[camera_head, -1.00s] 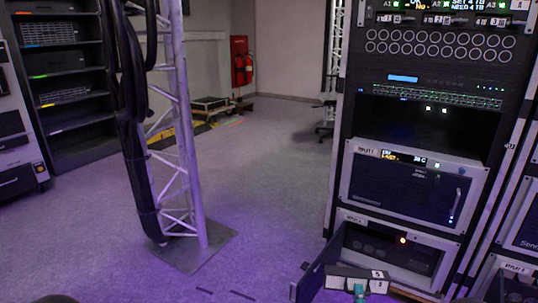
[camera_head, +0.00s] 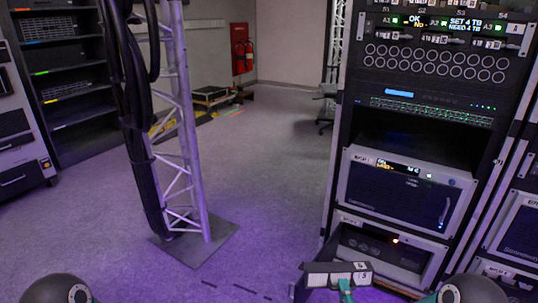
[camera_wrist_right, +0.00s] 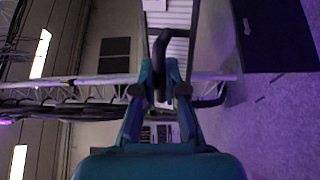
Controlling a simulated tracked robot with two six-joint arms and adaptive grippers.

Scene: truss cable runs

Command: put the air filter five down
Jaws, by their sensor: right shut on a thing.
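The air filter (camera_head: 320,280) is a block with a dark frame, a pale pleated face and a small white label that seems to read 5. It is tilted at the bottom of the head view, in front of the rack's lowest bay. My right gripper (camera_head: 346,291) is teal and shut on it from below. In the right wrist view the teal fingers (camera_wrist_right: 160,88) close around a dark handle, with the pale pleats (camera_wrist_right: 176,58) beyond. My left gripper is not in view.
The equipment rack (camera_head: 345,170) stands at right, with an open dark door (camera_head: 327,262) at its lowest unit (camera_head: 385,246). A truss post (camera_head: 187,130) with black cables stands on a floor plate (camera_head: 200,243) at left. Floor between them is clear.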

